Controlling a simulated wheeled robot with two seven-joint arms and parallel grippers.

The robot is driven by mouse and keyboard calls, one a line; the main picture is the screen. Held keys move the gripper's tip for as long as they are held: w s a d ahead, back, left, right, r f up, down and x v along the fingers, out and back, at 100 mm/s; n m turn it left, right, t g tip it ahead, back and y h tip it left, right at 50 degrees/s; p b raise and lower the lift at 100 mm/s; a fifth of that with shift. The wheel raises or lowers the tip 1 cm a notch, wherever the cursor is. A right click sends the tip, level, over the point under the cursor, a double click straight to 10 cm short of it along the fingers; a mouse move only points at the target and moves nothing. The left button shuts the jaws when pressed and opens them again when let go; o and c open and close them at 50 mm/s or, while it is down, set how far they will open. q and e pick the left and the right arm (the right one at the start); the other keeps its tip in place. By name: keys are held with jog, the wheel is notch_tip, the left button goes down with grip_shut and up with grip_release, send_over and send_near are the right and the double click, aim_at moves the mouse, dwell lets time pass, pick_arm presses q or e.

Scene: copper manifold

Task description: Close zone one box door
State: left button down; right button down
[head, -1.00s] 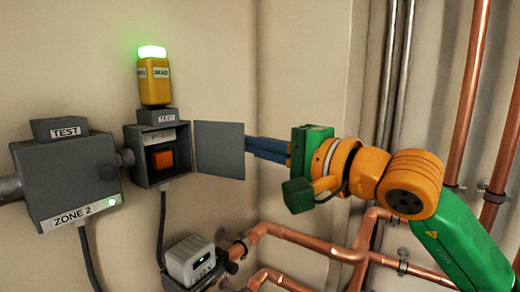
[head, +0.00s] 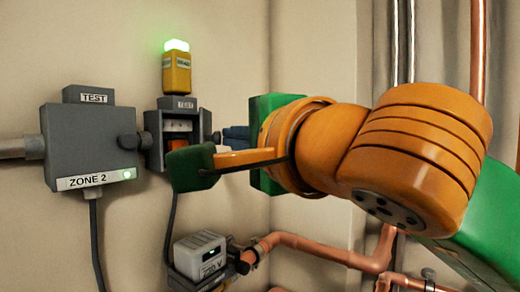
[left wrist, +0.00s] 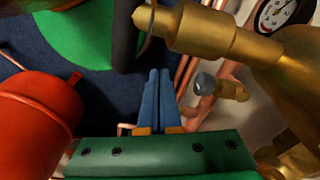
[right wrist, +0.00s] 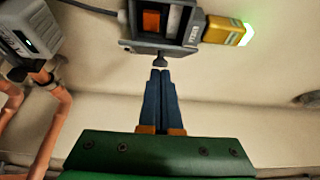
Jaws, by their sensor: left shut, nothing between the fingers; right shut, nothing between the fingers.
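The zone one box (head: 152,140) is the small grey box right of the ZONE 2 box, with an orange switch (head: 176,143) inside. Its front is open. Its grey door (head: 206,123) stands out from the right side, almost edge-on in the head view. In the right wrist view the box (right wrist: 128,30) is at the top, with a small dark knob (right wrist: 160,59) just beyond my fingertips. My right gripper (right wrist: 160,72) is shut and empty, on the door's outer side; contact is unclear. My left gripper (left wrist: 159,72) is shut and empty, away from the box.
The ZONE 2 box (head: 90,145) is closed. A yellow beacon (head: 176,75) glows green above the zone one box. A grey device (head: 200,255) and copper pipes (head: 320,250) lie below. My left gripper is near a red cylinder (left wrist: 35,125) and brass fittings (left wrist: 205,35).

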aim_at(204, 137)
jog(key=a, duration=0.1)
jog(key=s+a, duration=0.1)
jog(key=a, duration=0.1)
jog(key=shift+s, duration=0.25)
jog(key=a+m+h, duration=0.1)
jog(key=a+m+t+h+p, duration=0.1)
jog(key=a+t+h+p, duration=0.1)
jog(key=shift+s+a+r+m+h, duration=0.1)
jog(key=shift+s+r+m+h, duration=0.2)
jog(key=shift+s+m, duration=0.1)
jog(key=shift+h, duration=0.3)
jog(key=shift+f, duration=0.1)
